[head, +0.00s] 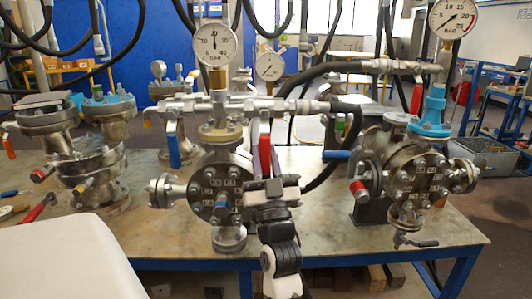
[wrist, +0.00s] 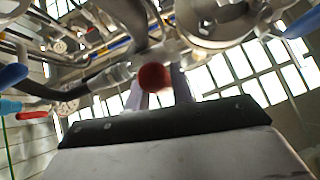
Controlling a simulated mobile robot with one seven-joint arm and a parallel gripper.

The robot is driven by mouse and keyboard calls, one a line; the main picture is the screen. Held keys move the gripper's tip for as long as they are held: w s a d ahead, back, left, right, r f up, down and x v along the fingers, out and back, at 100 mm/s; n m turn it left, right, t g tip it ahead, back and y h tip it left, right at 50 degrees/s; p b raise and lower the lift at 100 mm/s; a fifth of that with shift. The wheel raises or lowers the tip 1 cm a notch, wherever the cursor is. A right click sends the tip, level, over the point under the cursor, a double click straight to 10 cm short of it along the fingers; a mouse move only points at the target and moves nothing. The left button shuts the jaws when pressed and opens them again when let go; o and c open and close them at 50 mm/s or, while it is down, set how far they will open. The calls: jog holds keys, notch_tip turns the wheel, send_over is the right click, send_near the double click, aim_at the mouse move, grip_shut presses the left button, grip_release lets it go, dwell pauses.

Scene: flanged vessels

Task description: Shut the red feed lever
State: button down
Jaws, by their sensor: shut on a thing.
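The red feed lever (head: 265,126) hangs down from the valve on the silver pipe above the middle vessel (head: 207,188). My gripper (head: 265,160) is at the lever's lower part and shut on it. In the wrist view the lever's round red end (wrist: 153,78) shows between the two fingers of my gripper (wrist: 160,88). The arm hides the lever's lower end and part of the vessel's right side in the head view.
A blue lever (head: 173,150) hangs to the left on the same pipe. A dark hose (head: 345,118) curves down right of my gripper. The right vessel (head: 420,182) has a blue-handled and a red-handled valve. Bare table lies between the vessels.

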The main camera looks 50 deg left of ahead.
jog(key=c, duration=1.2)
grip_release()
jog(key=shift+a, duration=0.1)
jog(key=shift+f, duration=0.1)
